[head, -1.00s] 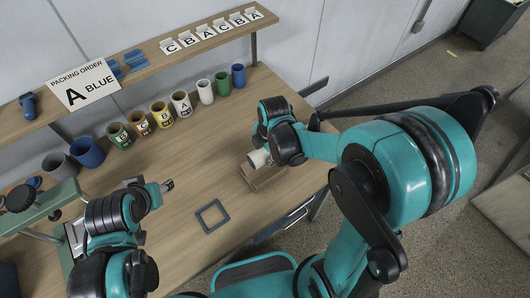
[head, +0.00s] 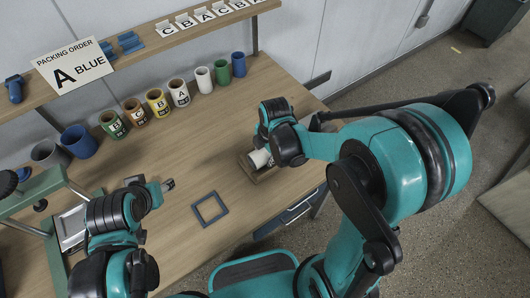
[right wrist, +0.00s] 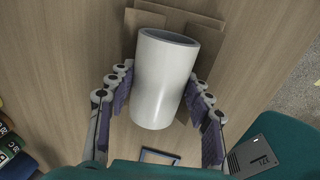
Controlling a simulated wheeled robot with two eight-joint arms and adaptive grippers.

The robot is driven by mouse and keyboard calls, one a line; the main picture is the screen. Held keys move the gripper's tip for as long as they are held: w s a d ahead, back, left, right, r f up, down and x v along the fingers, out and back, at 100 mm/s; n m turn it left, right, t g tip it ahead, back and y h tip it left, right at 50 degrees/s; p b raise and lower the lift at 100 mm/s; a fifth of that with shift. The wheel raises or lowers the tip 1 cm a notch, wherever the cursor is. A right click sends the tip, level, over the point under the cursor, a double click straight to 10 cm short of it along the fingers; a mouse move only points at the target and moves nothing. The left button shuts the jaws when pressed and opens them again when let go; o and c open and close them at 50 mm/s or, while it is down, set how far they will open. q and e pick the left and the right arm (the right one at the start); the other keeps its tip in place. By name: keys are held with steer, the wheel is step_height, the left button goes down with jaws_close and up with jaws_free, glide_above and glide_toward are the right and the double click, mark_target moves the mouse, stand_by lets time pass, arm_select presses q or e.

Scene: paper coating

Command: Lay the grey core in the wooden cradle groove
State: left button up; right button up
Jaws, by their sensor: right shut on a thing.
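The core (head: 259,158) is a pale grey-white hollow tube. My right gripper (head: 276,150) is shut on it, with a finger on each side of the core in the right wrist view (right wrist: 166,85). The core is over the wooden cradle (head: 262,176), which is partly hidden beneath it. The cradle also shows beyond the core in the right wrist view (right wrist: 206,28). The groove is hidden, and I cannot tell whether the core touches it. My left gripper (head: 167,185) is above the left part of the table, away from the core; its fingers are too small to judge.
A blue square frame (head: 210,208) lies on the table left of the cradle. Several coloured cups, including a white one (head: 204,79), line the back. A green press-like stand (head: 40,190) is at the left.

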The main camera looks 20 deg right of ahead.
steer(key=shift+s+f, duration=0.15)
steer(key=shift+c, duration=0.6)
steer(key=o, duration=1.4)
step_height(320, 180, up, 12)
steer(key=s, duration=0.2)
steer(key=s+d+m+t, duration=0.2)
steer(key=s+m, duration=0.2)
steer(key=m, duration=0.7)
steer(key=s+d+r+m+t, duration=0.1)
steer(key=s+d+m+t, duration=0.1)
steer(key=m, duration=0.9)
steer(key=shift+s+d+r+t+h, duration=0.25)
steer(key=shift+s+t, duration=0.35)
steer(key=shift+s, duration=0.35)
